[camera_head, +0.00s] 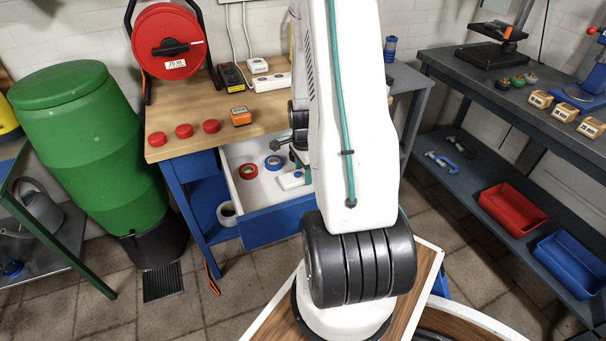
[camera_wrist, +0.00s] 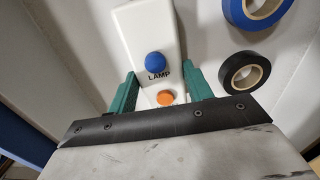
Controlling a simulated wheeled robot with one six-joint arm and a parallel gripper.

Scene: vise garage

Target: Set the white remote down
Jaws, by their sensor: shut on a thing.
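The white remote (camera_wrist: 146,32) shows in the wrist view, with a blue button, an orange button and the word LAMP. My gripper (camera_wrist: 162,78) has its green fingers on both sides of the remote's near end and is shut on it. In the head view the remote (camera_head: 291,181) is inside the open drawer (camera_head: 281,222), which has a white inside and a blue front. My arm hides part of the drawer. I cannot tell whether the remote touches the drawer floor.
The drawer also holds a red tape roll (camera_head: 248,171), a blue tape roll (camera_wrist: 256,9) and a black tape roll (camera_wrist: 244,73), the last two right of the remote. The workbench top (camera_head: 185,112) is above the drawer. A green barrel (camera_head: 90,145) stands left.

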